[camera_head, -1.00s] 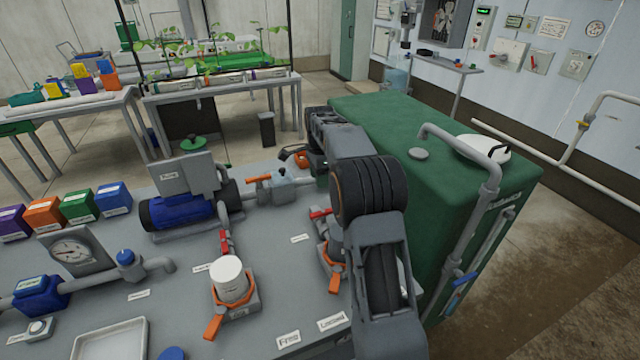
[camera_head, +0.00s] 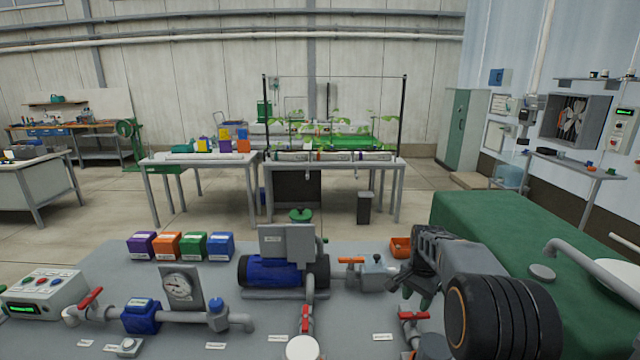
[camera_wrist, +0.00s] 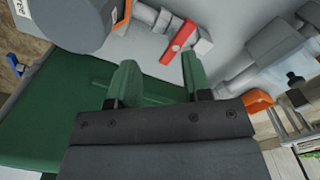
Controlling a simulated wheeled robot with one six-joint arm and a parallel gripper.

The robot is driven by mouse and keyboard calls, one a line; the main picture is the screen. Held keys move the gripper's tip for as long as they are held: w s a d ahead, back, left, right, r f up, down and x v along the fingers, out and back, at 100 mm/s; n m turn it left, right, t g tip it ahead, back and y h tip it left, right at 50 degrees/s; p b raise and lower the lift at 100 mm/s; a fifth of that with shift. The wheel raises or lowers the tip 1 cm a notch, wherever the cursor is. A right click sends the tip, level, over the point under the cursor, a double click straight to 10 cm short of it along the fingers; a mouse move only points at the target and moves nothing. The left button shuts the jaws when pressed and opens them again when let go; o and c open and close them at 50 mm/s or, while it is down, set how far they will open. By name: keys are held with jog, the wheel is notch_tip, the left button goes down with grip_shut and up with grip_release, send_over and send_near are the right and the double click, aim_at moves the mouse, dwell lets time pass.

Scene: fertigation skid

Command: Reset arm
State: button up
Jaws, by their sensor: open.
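My gripper (camera_head: 418,283) is at the end of my folded arm, on the right side of the skid top in the head view. In the wrist view its two green fingers (camera_wrist: 158,82) stand apart with nothing between them. A red valve handle (camera_wrist: 179,41) on a grey pipe shows beyond the fingers in the wrist view. A red-handled valve (camera_head: 413,316) also shows just below my gripper in the head view.
The grey skid top (camera_head: 350,320) carries a blue pump (camera_head: 272,271), an orange-handled valve (camera_head: 352,261), a gauge (camera_head: 180,288) and several coloured boxes (camera_head: 193,246). An orange bin (camera_head: 401,247) stands behind my gripper. Plant tables (camera_head: 330,158) stand beyond, with open floor between.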

jog(key=s+a+r+n+t, duration=0.1)
jog(key=s+a+n, duration=0.2)
jog(key=s, duration=0.5)
jog(key=s+a+r+n+t, duration=0.1)
jog(key=s+a+r+n, duration=0.1)
jog(key=s, duration=0.6)
jog(key=s+a+r+n+t, duration=0.2)
jog(key=s+a+n, duration=0.2)
jog(key=s, duration=0.5)
jog(key=shift+a+n, duration=0.4)
jog(key=shift+n, duration=0.4)
jog(key=shift+d+r, duration=0.1)
